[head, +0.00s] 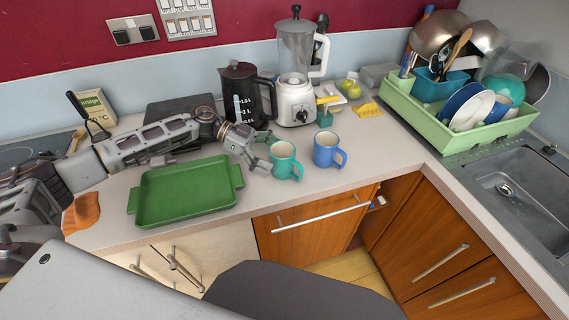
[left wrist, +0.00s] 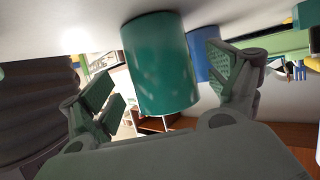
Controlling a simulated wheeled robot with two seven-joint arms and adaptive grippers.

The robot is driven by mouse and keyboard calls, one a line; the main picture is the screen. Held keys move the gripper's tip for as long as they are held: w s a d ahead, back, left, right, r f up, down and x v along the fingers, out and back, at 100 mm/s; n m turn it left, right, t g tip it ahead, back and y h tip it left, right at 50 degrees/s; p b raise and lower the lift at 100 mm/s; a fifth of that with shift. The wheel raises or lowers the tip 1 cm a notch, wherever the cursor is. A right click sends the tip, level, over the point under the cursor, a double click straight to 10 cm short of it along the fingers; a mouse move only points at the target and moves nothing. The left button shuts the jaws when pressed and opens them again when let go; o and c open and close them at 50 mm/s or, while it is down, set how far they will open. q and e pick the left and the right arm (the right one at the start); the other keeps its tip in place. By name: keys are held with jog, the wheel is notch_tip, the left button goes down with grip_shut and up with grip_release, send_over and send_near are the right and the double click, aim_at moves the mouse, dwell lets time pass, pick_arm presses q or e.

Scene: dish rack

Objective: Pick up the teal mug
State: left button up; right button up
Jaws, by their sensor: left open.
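The teal mug (head: 284,161) stands upright on the counter, just left of the blue mug (head: 327,150), its handle toward the right. My left gripper (head: 264,152) comes in from the left, low over the counter and close to the teal mug. In the left wrist view the teal mug (left wrist: 160,64) is large and lies between the two spread fingers of my left gripper (left wrist: 165,95), which is open. I cannot tell whether a finger touches it. My right gripper is not in view.
A green tray (head: 187,192) lies left of the mugs, below my left arm. A black kettle (head: 245,95) and a blender (head: 295,75) stand behind. A green dish rack (head: 435,117) and a sink (head: 510,188) are at the right. The counter right of the blue mug is clear.

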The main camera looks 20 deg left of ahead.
aim_at(285, 160)
pick_arm(q)
jog(key=x, duration=0.3)
jog(key=shift+d+r, duration=0.15)
jog(key=shift+r, duration=0.1)
jog(key=shift+d+f, duration=0.2)
jog(key=shift+d, duration=0.25)
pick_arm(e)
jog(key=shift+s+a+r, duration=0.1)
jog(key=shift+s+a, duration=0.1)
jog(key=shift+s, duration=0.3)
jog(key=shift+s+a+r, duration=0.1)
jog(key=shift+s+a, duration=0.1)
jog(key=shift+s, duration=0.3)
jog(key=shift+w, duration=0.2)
